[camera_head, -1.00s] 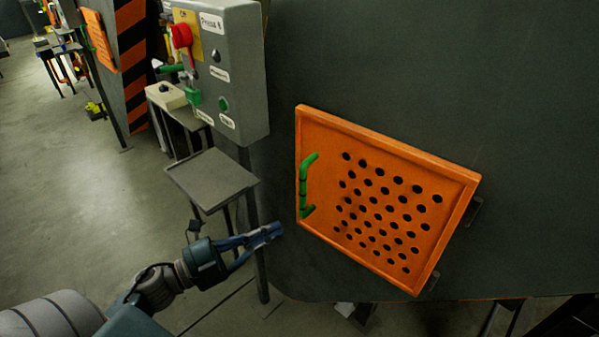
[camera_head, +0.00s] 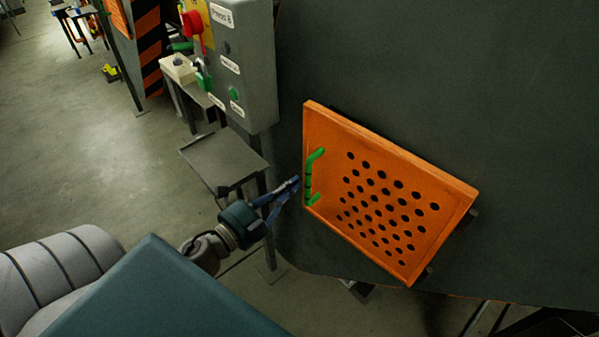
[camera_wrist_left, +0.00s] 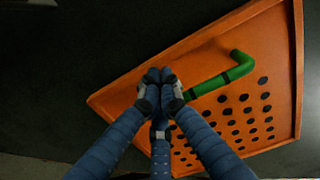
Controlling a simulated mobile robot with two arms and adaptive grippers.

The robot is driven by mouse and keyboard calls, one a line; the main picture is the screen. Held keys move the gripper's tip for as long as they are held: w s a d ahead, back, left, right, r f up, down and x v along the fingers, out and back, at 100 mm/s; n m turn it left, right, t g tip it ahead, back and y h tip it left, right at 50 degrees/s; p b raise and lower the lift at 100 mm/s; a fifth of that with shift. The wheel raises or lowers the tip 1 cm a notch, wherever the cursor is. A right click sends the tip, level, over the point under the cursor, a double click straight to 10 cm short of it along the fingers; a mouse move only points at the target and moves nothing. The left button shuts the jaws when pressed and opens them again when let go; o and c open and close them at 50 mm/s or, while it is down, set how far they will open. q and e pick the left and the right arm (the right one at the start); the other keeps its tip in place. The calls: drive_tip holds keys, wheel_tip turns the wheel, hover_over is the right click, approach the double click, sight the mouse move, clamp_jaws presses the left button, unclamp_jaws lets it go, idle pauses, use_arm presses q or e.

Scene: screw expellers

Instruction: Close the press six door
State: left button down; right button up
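The press door (camera_head: 385,190) is an orange panel with rows of dark holes, set on the dark press wall. A green handle (camera_head: 311,178) stands at its left edge. I cannot tell whether the door is flush with the wall or slightly ajar. My left gripper (camera_head: 296,183) is just left of the handle, by the door's left edge. In the left wrist view, the gripper (camera_wrist_left: 159,78) has its fingertips together in front of the orange door (camera_wrist_left: 215,50), beside the green handle (camera_wrist_left: 215,82). Nothing shows between the fingertips. My right gripper is out of view.
A grey control box (camera_head: 232,65) with a label reading Press 6 or 8, a red knob and buttons stands left of the door. A small grey table (camera_head: 222,160) is below it. The dark press wall (camera_head: 420,80) surrounds the door. Open floor lies left.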

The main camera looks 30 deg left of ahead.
use_arm(q)
drive_tip(key=shift+w+d+p, duration=0.15)
drive_tip(key=shift+w+p, duration=0.05)
drive_tip(key=shift+w, duration=0.6)
drive_tip(key=shift+w+d+p, duration=0.15)
drive_tip(key=shift+w, duration=0.6)
drive_tip(key=w, duration=0.1)
drive_tip(key=w+h, duration=0.1)
drive_tip(key=w+m+h, duration=0.1)
drive_tip(key=shift+w+d+r, duration=0.2)
drive_tip(key=shift+w+r, duration=0.1)
drive_tip(key=shift+w, duration=0.1)
drive_tip(key=shift+a, duration=0.1)
